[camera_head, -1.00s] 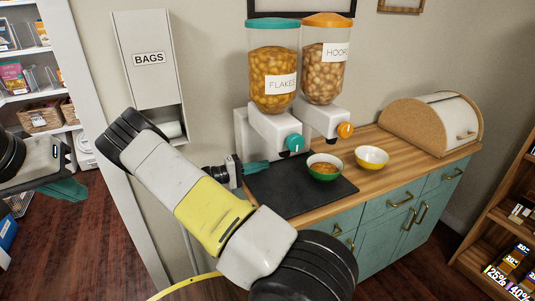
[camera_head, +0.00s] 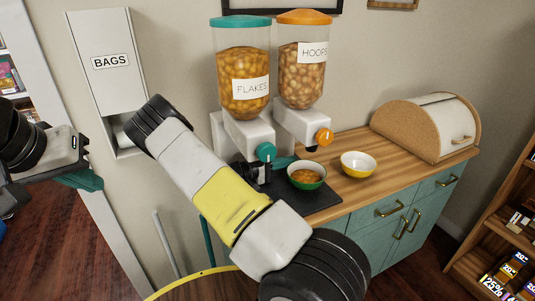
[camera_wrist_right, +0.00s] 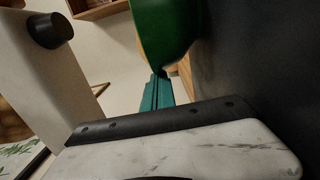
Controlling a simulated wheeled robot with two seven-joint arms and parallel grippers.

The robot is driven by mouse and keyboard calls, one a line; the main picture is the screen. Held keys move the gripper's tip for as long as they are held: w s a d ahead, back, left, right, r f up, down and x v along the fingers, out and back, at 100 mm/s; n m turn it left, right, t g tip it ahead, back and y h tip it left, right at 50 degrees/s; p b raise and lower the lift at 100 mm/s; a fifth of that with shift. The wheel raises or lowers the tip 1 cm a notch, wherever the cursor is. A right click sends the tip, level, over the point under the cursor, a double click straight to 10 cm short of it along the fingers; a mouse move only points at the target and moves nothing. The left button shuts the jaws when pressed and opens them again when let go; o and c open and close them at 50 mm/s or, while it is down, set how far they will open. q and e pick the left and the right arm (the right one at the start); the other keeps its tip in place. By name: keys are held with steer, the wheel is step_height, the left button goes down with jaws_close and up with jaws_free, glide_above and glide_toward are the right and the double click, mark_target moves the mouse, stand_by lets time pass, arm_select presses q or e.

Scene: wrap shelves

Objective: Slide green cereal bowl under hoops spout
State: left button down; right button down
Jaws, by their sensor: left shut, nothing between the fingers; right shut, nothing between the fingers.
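The green cereal bowl (camera_head: 306,184) holds orange-brown cereal and sits upright on the dark mat, in front of the dispensers. The hoops dispenser (camera_head: 302,80) has an orange lid and knob; its dark spout (camera_head: 311,149) is behind and above the bowl, slightly right. My right gripper (camera_head: 286,162) is shut and empty, its teal fingers low behind the bowl's left rim. In the right wrist view the bowl (camera_wrist_right: 163,30) looms just past the fingers (camera_wrist_right: 157,92); I cannot tell whether they touch. My left gripper (camera_head: 88,181) is shut and empty at far left, away from the counter.
The flakes dispenser (camera_head: 242,85) stands left of the hoops one. A yellow and white bowl (camera_head: 357,166) sits on the wooden counter right of the green bowl. A bread box (camera_head: 425,125) stands further right. A bag holder (camera_head: 108,70) hangs on the wall. My right forearm hides the mat's left part.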

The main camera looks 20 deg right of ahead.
steer(key=shift+d, duration=0.3)
steer(key=shift+s+a, duration=0.25)
steer(key=shift+s, duration=0.45)
steer(key=shift+s+a, duration=0.2)
steer(key=shift+s, duration=0.5)
steer(key=shift+a, duration=0.1)
